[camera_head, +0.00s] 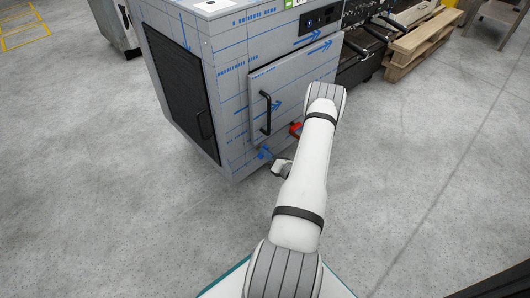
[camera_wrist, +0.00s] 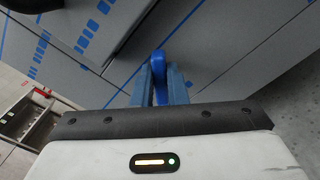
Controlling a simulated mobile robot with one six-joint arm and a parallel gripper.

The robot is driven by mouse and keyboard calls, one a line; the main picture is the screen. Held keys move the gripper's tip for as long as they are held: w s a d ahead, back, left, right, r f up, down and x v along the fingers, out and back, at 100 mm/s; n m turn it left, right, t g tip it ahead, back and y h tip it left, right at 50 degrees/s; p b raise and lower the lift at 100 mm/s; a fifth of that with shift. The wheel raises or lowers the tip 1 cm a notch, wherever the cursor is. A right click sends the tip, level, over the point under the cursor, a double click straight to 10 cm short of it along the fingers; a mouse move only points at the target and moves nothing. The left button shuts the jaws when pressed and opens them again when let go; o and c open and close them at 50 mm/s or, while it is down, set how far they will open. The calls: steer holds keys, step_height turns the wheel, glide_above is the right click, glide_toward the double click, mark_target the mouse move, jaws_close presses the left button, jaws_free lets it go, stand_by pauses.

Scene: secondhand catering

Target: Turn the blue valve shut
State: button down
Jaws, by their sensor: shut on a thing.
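The blue valve (camera_wrist: 158,64) shows as a blue lever in the middle of the wrist view, in front of the grey cabinet face. My gripper (camera_wrist: 160,84) has its two fingers on either side of the lever and is shut on it. In the head view the blue valve (camera_head: 264,153) is a small blue spot low on the cabinet front, with my gripper (camera_head: 272,158) at it. My arm reaches to it from the lower right. The valve's body is mostly hidden.
The cabinet (camera_head: 231,100) is wrapped in blue-printed film and has a black door handle (camera_head: 265,112). A red part (camera_head: 296,128) sits right of the blue valve, close to my arm. Wooden pallets (camera_head: 415,45) stand behind right. The floor in front is clear.

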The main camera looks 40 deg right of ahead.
steer(key=m, duration=0.3)
steer(key=m+p, duration=0.1)
steer(key=m, duration=0.2)
steer(key=m+p, duration=0.1)
steer(key=m, duration=0.2)
steer(key=shift+f, duration=0.25)
steer(key=shift+m, duration=0.3)
steer(key=c, duration=1.4)
jaws_free()
steer(key=shift+d, duration=0.1)
steer(key=shift+c, duration=0.2)
steer(key=s+p, duration=0.2)
steer(key=s, duration=0.5)
steer(key=shift+s+d, duration=0.3)
steer(key=shift+s, duration=0.1)
